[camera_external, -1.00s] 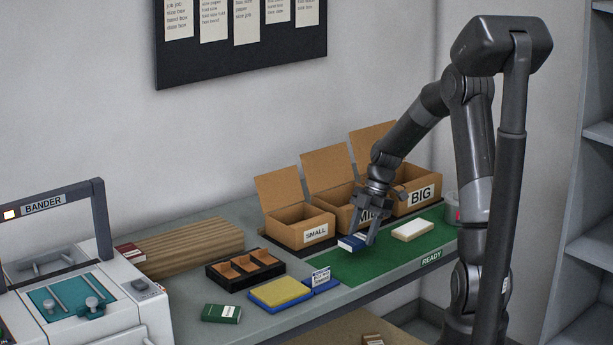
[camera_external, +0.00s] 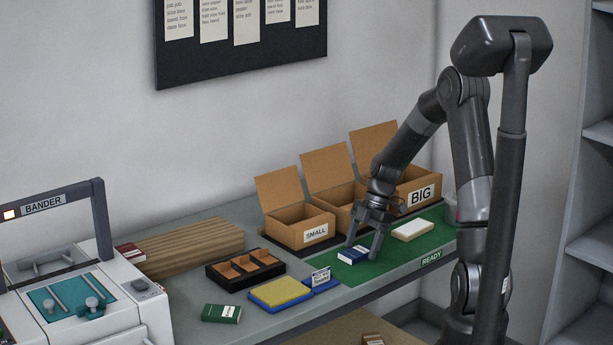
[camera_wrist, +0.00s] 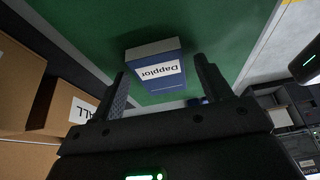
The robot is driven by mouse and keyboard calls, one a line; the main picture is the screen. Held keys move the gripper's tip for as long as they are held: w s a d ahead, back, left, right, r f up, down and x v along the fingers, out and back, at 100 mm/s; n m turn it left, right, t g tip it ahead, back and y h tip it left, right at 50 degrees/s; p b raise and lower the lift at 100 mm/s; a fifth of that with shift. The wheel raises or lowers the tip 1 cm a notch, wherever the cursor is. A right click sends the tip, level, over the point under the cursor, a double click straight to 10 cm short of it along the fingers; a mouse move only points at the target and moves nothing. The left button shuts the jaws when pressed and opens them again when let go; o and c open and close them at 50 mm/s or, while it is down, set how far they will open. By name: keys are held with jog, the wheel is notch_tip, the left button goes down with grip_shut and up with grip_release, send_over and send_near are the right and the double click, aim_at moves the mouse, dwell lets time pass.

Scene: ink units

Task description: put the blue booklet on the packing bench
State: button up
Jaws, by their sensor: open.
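The blue booklet (camera_external: 352,254), a small block with a white label, lies on the green mat (camera_external: 385,265) of the packing bench (camera_external: 237,210). In the wrist view the booklet (camera_wrist: 154,67) lies ahead of my fingers, its label reading "Dapplor". My gripper (camera_external: 362,250) is open just over the booklet in the external view, with a finger on either side of it. Whether a finger touches the booklet I cannot tell.
Open cardboard boxes, SMALL (camera_external: 300,228) and BIG (camera_external: 415,187) with one between, stand behind the mat. A white block (camera_external: 412,230) lies to the right. A yellow pad (camera_external: 279,292), a black tray (camera_external: 245,269) and a green booklet (camera_external: 221,313) lie to the left.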

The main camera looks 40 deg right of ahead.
jog(key=v, duration=1.2)
jog(key=s+a+r+m+t+h, duration=0.2)
jog(key=s+a+r+m+h, duration=0.2)
jog(key=s+a+r+m, duration=0.5)
jog(key=s+a+r+m+t, duration=0.1)
jog(key=s+a+m, duration=0.1)
jog(key=s+m, duration=0.2)
jog(key=s+a+r+m+t, duration=0.2)
jog(key=s+m, duration=0.3)
jog(key=s, duration=0.5)
jog(key=shift+a+r+t+h, duration=0.3)
jog(key=shift+a+r, duration=0.05)
jog(key=shift+a, duration=0.5)
